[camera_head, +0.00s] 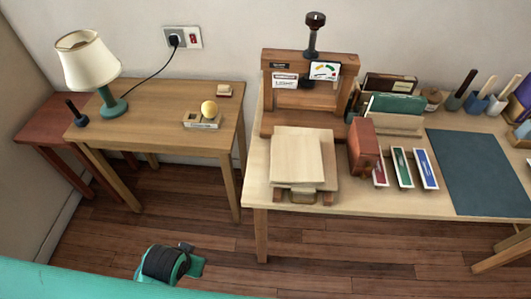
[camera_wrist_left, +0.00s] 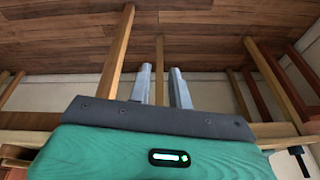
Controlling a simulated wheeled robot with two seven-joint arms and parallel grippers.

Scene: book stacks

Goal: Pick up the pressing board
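A pale, square wooden board (camera_head: 297,152), which looks like the pressing board, lies flat in front of the wooden book press (camera_head: 268,121) on the long table. It rests on darker wooden supports at the table's front edge. What lies directly under it is hard to tell. My left gripper shows in the left wrist view (camera_wrist_left: 160,70), its two grey fingers apart with nothing between them. In the head view my green and black left wrist is low at the bottom left, over the floor, well away from the board; its fingers are not clear there. My right gripper is not visible.
Open floor lies between the tables.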

